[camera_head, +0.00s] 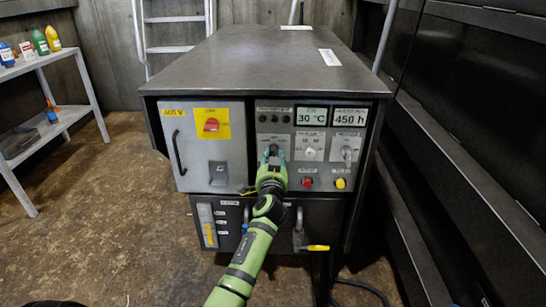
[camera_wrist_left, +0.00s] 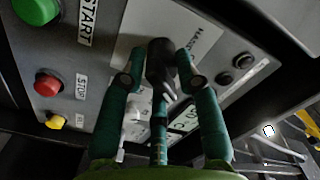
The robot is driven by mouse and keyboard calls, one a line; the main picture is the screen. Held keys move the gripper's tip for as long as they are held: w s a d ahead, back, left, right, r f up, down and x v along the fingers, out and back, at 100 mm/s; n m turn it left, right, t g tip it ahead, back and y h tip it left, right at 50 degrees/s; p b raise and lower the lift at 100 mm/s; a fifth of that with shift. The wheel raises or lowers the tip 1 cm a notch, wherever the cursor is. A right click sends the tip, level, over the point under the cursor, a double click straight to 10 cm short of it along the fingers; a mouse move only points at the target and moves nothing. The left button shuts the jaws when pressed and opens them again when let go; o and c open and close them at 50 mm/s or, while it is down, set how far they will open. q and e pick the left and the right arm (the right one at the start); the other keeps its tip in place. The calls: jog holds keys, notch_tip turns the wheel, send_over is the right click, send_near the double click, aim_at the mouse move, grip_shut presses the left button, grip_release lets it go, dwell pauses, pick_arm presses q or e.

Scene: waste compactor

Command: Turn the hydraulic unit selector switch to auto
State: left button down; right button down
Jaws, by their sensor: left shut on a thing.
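The hydraulic unit (camera_head: 265,50) is a grey metal cabinet with a control panel on its front. My left gripper (camera_head: 271,160) is at the middle of this panel, shut on a dark selector switch (camera_wrist_left: 160,58). In the left wrist view one green finger lies on each side of the switch's black knob. The label plate (camera_wrist_left: 125,45) around it is partly covered, and I cannot read the switch's position. In the head view the gripper hides most of the switch. My right gripper is not in view.
Right of the gripper are a white knob (camera_head: 310,153), a red button (camera_head: 307,182) and a yellow button (camera_head: 340,183). Displays reading 30 °C and 450 h sit above. A red rotary switch (camera_head: 211,125) is on the left door. A shelf (camera_head: 40,62) stands far left.

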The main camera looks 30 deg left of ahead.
pick_arm(q)
jog(key=shift+w+d+f+m, duration=0.1)
jog(key=shift+d+m, duration=0.25)
jog(key=shift+m, duration=0.55)
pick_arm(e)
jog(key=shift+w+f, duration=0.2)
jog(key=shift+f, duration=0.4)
pick_arm(q)
jog(key=shift+f, duration=0.1)
jog(key=c, duration=1.1)
grip_release()
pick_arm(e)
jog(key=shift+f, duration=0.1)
pick_arm(q)
jog(key=shift+a, duration=0.15)
jog(key=v, duration=1.2)
